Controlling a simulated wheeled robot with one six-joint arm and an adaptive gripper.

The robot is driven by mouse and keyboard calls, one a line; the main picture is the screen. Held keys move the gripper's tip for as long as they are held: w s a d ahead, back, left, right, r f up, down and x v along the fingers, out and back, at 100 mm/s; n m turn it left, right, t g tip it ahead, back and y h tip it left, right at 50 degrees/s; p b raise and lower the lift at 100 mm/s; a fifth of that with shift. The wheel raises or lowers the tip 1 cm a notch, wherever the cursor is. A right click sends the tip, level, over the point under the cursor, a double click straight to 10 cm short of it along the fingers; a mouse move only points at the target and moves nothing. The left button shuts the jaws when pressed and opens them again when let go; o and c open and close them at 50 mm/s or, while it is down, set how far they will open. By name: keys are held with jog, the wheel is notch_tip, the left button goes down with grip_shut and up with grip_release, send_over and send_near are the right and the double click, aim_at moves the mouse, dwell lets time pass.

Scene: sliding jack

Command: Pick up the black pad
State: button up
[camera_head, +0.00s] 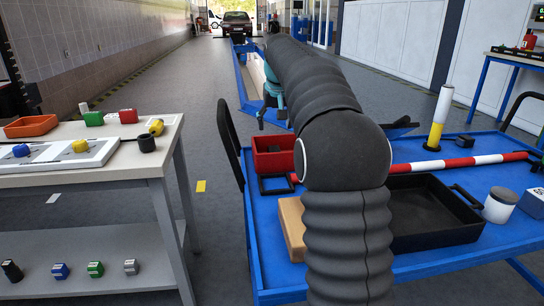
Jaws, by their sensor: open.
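My arm runs forward over the blue cart and bends down at its far end. My gripper (272,115) is small and dark there, partly hidden behind the arm, with its jaws open above the floor beyond the cart. No thing shows between the jaws. Several black things could be the black pad, and I cannot tell which it is. A small black block (465,143) sits at the back right of the cart. My gripper is apart from both.
The blue cart (270,268) carries a red bin (272,160), a black tray (425,215), a red-white bar (460,162), a yellow-white post (438,120) and a white jar (500,206). The left table (70,182) holds small parts. Clear floor lies between them.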

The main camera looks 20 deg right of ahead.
aim_at(274, 149)
jog(key=b+x, duration=0.1)
jog(key=x, duration=0.8)
jog(key=shift+w+d+r, duration=0.1)
jog(key=shift+w+r, duration=0.05)
jog(key=shift+w+d+b+x, duration=0.15)
jog(key=shift+b+x, duration=0.1)
jog(key=shift+x, duration=1.1)
jog(key=shift+w+d+b+x, duration=0.15)
jog(key=shift+d+b+x, duration=0.05)
jog(key=shift+x, duration=1.1)
jog(key=shift+r, duration=0.15)
jog(key=c, duration=1.3)
